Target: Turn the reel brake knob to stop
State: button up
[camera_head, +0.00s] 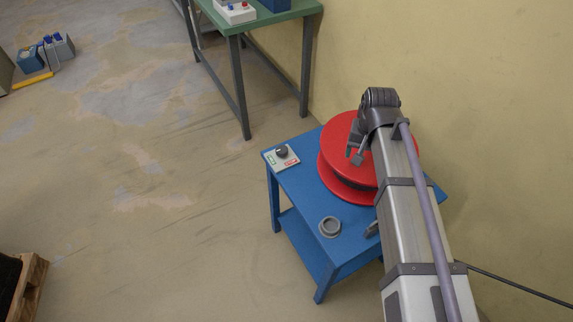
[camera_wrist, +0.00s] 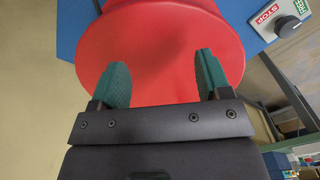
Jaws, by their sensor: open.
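The brake knob (camera_head: 282,152) is dark and round, on a pale plate at the left corner of the blue table. In the wrist view the knob (camera_wrist: 288,25) is at the top right, with a red STOP label and a green label beside it; where it points is too small to tell. The red cable reel (camera_head: 345,180) stands on the table to the right of the knob. My gripper (camera_head: 355,158) is above the reel, apart from the knob. In the wrist view my gripper (camera_wrist: 160,80) has its green-padded fingers spread, with nothing between them but the reel behind.
The blue table (camera_head: 300,210) also holds a grey ring (camera_head: 330,226) near its front. A green workbench (camera_head: 265,15) with a white switch box (camera_head: 235,11) stands behind. The wall is close on the right.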

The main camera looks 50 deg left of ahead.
jog(key=s+a+f+b, duration=0.2)
jog(key=s+a+f, duration=0.15)
jog(key=a, duration=0.65)
jog(key=s+a+f+b, duration=0.15)
jog(key=s+a, duration=0.35)
jog(key=a, duration=0.5)
jog(key=m+p, duration=0.1)
jog(key=m, duration=0.5)
send_near(282, 149)
notch_tip(282, 149, down, 10)
jog(key=b, duration=1.1)
jog(key=shift+r, duration=0.3)
jog(key=shift+c, duration=0.3)
jog(key=c, duration=0.9)
